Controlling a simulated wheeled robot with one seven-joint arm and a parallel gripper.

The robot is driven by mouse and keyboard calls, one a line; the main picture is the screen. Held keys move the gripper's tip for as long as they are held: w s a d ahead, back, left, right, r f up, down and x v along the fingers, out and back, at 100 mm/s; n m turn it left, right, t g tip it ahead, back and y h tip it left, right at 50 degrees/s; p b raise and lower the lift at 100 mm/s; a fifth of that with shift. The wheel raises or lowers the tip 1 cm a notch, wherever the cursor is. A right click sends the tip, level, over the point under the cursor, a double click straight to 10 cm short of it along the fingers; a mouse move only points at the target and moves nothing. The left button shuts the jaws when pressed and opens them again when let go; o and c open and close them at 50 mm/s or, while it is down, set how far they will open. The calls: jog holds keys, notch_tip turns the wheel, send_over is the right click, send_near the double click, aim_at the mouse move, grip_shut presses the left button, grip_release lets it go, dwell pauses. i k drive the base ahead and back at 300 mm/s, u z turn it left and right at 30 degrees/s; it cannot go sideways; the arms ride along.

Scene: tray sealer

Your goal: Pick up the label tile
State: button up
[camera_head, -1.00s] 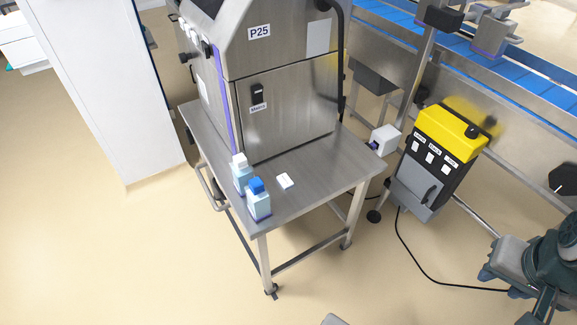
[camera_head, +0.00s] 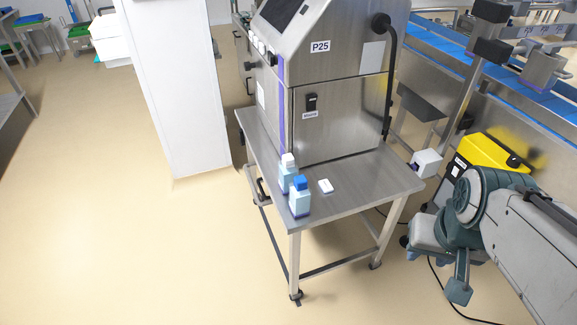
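The label tile (camera_head: 325,186) is a small white block lying flat on the steel table (camera_head: 350,197), right of two bottles and in front of the machine. My gripper (camera_head: 436,272) hangs at the lower right, beyond the table's right edge and well apart from the tile. Its two fingers look spread, with nothing seen between them.
Two pale blue bottles, one white-capped (camera_head: 287,175) and one blue-capped (camera_head: 300,199), stand close left of the tile. The steel machine (camera_head: 338,115) marked P25 rises behind it. A yellow-topped box (camera_head: 493,150) is partly behind my arm. The table's front right is clear.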

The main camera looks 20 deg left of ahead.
aim_at(325, 185)
jog(key=u, duration=0.55)
jog(key=i, duration=1)
jog(key=u, duration=0.05)
